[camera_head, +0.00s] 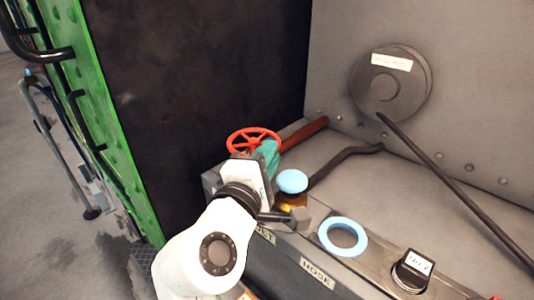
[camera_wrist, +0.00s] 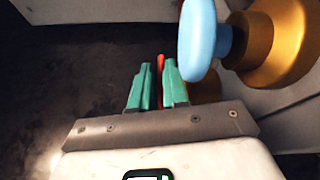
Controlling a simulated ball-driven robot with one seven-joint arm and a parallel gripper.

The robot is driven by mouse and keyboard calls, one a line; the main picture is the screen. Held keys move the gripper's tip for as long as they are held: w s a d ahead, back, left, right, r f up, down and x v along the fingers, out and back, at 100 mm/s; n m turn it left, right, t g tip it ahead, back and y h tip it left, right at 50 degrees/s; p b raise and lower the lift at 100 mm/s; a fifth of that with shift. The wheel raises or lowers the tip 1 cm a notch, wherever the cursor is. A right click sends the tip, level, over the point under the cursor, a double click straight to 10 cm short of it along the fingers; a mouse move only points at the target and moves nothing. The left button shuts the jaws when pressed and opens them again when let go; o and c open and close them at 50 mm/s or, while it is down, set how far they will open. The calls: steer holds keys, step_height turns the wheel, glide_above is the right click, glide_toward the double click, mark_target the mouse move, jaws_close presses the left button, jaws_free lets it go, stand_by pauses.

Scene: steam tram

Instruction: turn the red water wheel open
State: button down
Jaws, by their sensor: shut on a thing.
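The red water wheel (camera_head: 252,139), a spoked handwheel, is at the back left end of the grey ledge in the head view. My gripper (camera_head: 267,151) reaches the right side of its rim with teal fingers. In the wrist view, a thin red strip of the wheel (camera_wrist: 160,62) shows between the fingertips (camera_wrist: 157,69), and the gripper is shut on it. The fingers and wrist hide the wheel's lower right part and its stem.
A blue-topped brass knob (camera_head: 292,182) stands close to the right of my wrist; it also fills the upper right of the wrist view (camera_wrist: 198,40). A blue ring (camera_head: 342,237) and black knob (camera_head: 412,270) lie farther right. A dark wall stands behind the wheel.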

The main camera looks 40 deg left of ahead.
steer(key=c, duration=1.1)
jaws_free()
steer(key=shift+f, duration=0.1)
steer(key=shift+c, duration=0.2)
steer(key=shift+s, duration=0.1)
steer(key=b+v, duration=0.1)
steer(key=v, duration=0.9)
steer(key=shift+s+d+b, duration=0.15)
steer(key=shift+s+b, duration=0.15)
steer(key=shift+b, duration=0.05)
steer(key=shift+c, duration=0.3)
